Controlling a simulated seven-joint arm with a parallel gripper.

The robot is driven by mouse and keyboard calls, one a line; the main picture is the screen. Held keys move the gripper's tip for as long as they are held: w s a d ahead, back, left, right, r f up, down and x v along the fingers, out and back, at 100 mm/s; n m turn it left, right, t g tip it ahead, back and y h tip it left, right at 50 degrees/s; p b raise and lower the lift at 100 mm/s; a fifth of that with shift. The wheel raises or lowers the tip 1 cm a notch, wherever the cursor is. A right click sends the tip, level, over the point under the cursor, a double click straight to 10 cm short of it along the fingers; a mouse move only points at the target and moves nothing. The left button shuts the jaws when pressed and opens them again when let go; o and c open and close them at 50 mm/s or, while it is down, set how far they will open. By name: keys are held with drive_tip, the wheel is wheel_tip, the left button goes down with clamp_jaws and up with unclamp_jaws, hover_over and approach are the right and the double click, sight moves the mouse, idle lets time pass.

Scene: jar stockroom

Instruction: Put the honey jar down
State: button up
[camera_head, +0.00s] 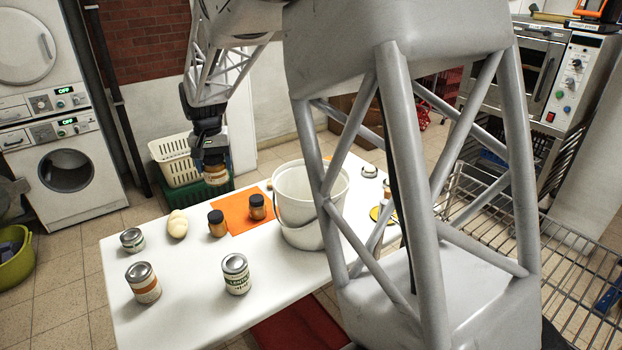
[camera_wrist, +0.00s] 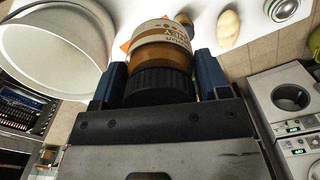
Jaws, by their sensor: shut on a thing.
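My gripper (camera_head: 213,160) is shut on the honey jar (camera_head: 216,175), an amber jar with a black lid and a pale label. In the wrist view the honey jar (camera_wrist: 160,54) sits between the two blue fingers, its black lid toward my gripper (camera_wrist: 160,76). In the head view the jar appears in the air above the far side of the white table (camera_head: 190,290), with no support visible under it. An orange mat (camera_head: 236,204) lies on the table, nearer the camera than the held jar.
Two dark-lidded jars stand at the mat, one at its left edge (camera_head: 217,224), one on its right part (camera_head: 257,208). A white bucket (camera_head: 296,190) stands right of them. A potato-like item (camera_head: 177,224) and several cans (camera_head: 235,274) stand left and in front. Crates (camera_head: 176,165) are behind.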

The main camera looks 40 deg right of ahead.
drive_tip(key=s+d+m, duration=0.4)
drive_tip(key=d+m, duration=0.7)
drive_tip(key=d, duration=0.3)
drive_tip(key=s+d+m, duration=0.4)
drive_tip(key=d+m, duration=0.7)
drive_tip(key=d, duration=0.3)
wheel_tip(320, 180, down, 11)
drive_tip(key=shift+s, duration=0.15)
drive_tip(key=shift+a, duration=0.1)
wheel_tip(320, 180, down, 14)
drive_tip(key=shift+r, duration=0.25)
drive_tip(key=shift+f, duration=2.25)
drive_tip(key=shift+f, duration=0.15)
